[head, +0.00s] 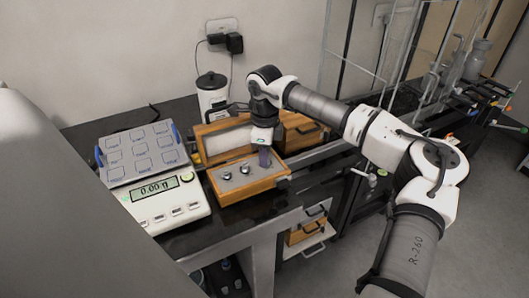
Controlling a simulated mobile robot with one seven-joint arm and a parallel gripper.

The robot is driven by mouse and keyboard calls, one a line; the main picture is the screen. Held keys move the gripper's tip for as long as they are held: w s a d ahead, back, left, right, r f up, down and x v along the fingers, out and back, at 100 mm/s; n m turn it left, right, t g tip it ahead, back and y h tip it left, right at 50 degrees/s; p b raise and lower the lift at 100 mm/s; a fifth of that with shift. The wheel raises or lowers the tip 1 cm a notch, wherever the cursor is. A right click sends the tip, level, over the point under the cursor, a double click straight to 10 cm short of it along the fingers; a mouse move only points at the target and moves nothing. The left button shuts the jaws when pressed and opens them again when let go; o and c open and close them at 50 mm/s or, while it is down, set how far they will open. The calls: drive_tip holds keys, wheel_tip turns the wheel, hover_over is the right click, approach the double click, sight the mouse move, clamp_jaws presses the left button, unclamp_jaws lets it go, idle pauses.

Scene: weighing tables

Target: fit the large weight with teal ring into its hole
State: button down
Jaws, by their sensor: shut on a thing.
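My gripper (264,156) points down over the right part of an open wooden box (258,187) with a grey foam insert (236,185). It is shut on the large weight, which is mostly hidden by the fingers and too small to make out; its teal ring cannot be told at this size. I cannot tell whether the weight touches the foam. The weight's hole is not visible beneath the gripper. Two small shiny metal weights (245,168) (227,175) show in the foam left of the gripper.
A white balance (175,208) reading 0.00 g stands left of the box, with a tray of square pads (140,153) behind it. The box's raised lid (226,139) stands behind the gripper. A white canister (212,97) is behind that. Black tabletop shows in front of the box.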

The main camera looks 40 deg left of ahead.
drive_tip(key=c, duration=1.1)
unclamp_jaws()
